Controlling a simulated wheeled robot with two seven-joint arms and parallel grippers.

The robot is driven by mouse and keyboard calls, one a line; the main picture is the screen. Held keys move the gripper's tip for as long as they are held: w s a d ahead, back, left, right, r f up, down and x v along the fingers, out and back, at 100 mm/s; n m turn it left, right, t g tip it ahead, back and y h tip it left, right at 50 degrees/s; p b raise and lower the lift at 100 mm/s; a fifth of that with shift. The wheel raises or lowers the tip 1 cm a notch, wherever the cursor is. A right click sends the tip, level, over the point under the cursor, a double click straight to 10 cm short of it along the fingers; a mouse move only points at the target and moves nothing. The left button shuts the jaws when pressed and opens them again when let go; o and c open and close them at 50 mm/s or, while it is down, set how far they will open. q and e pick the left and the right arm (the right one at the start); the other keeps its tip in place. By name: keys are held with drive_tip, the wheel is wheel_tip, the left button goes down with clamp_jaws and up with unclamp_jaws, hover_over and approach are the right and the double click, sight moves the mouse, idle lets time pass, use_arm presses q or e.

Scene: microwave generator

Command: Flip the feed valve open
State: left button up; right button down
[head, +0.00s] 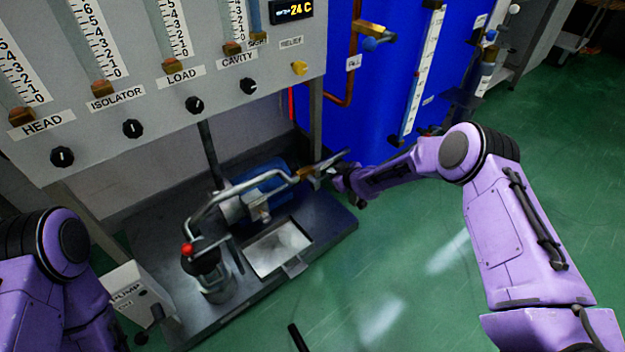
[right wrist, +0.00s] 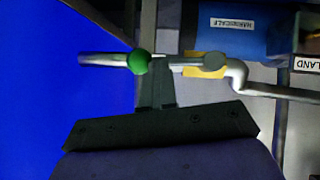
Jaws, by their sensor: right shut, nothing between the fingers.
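The feed valve is likely the brass body (head: 305,173) on the bent grey pipe (head: 240,187) above the pump tray. In the right wrist view its brass body (right wrist: 205,66) sits behind a grey round hub, with a bar running left past a green ball knob (right wrist: 138,62). The bar lies roughly in line with the pipe. My right gripper (head: 330,172) is beside the valve. In the right wrist view its dark fingers (right wrist: 155,92) are shut, empty, just below the bar near the green knob; contact cannot be told. My left gripper is not in view, only the left arm.
A flowmeter panel (head: 165,80) overhangs the back left. A blue tank (head: 385,110) stands behind my right arm. A red-knobbed pump (head: 207,262) and open basin (head: 278,247) stand on the dark base. Green floor to the right is clear.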

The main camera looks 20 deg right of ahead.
drive_tip(key=shift+w+d+r, duration=0.25)
drive_tip(key=shift+w+d, duration=0.05)
drive_tip(key=shift+d, duration=0.2)
drive_tip(key=w+r+p+v, duration=0.1)
drive_tip(key=r+p+v, duration=0.1)
drive_tip(key=p+v, duration=0.6)
drive_tip(key=v, duration=0.4)
drive_tip(key=shift+s+a+r, duration=0.2)
